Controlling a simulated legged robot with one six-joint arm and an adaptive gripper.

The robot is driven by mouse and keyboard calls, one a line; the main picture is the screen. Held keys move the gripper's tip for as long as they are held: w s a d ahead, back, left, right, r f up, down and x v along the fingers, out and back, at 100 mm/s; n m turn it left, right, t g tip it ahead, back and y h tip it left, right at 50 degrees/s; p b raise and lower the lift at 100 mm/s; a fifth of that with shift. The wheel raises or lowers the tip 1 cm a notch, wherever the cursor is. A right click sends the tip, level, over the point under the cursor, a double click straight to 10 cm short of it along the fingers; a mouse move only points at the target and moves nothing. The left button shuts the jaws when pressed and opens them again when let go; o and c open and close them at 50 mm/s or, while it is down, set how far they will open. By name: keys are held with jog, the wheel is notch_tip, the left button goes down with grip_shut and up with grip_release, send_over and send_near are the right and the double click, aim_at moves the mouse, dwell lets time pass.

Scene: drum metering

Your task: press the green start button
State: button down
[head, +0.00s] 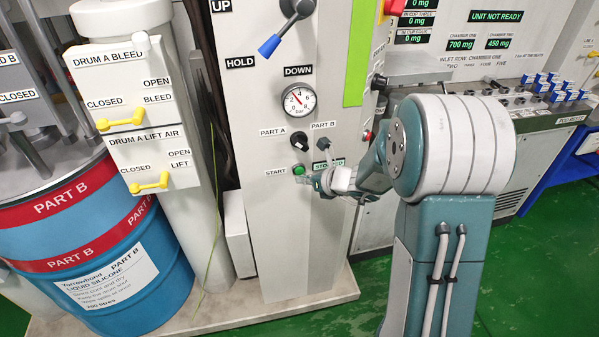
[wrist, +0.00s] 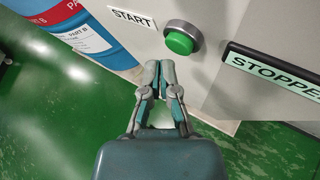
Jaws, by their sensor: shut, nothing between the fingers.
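The green start button (head: 299,170) is a round green cap in a grey metal ring on the front of the grey column, just right of the START label (head: 276,172). In the wrist view the button (wrist: 180,42) stands out from the panel, above and slightly right of my fingertips. My gripper (wrist: 159,66) is shut and empty, with its fingers together and pointing at the panel below the button. A gap seems to remain between fingertips and button. In the head view my gripper (head: 318,183) is small, just right of the button.
A STOPPED display (wrist: 275,70) sits right of the button. Above are two PART A and PART B knobs (head: 299,141), a pressure gauge (head: 299,99) and a blue-handled lever (head: 270,46). A blue drum (head: 140,270) stands left. Green floor (head: 545,255) is clear at right.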

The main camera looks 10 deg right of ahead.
jog(key=shift+w+r, duration=0.1)
jog(key=shift+w, duration=0.25)
jog(key=shift+w, duration=0.4)
dwell(0.8)
jog(key=shift+s, duration=0.85)
jog(key=s, duration=0.5)
dwell(0.8)
